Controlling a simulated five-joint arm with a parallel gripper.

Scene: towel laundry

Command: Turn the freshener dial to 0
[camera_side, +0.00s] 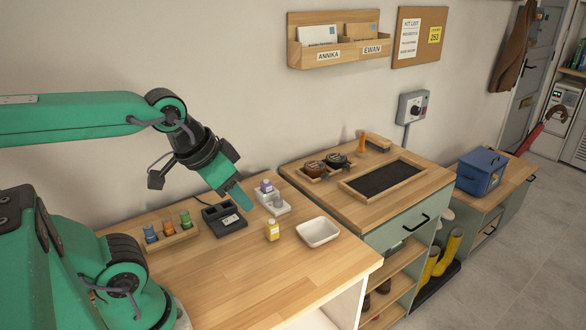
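A grey box with a round black dial (418,109) is mounted on the wall above the right part of the middle cabinet. A cable runs down from it. It is the only dial I can make out, and its markings are too small to read. My gripper (243,200) is at the left, pointing down and right above the wooden table, near a small purple-capped bottle. It is well away from the dial. Its green fingers overlap in this view, so their opening is hidden. I see nothing held in it.
The table holds a dark tray (232,227), a rack of coloured bottles (147,248), a yellow bottle (272,231) and a white dish (335,233). The cabinet bears a black mat with a wooden frame (348,187), two round tins and a brush (377,139).

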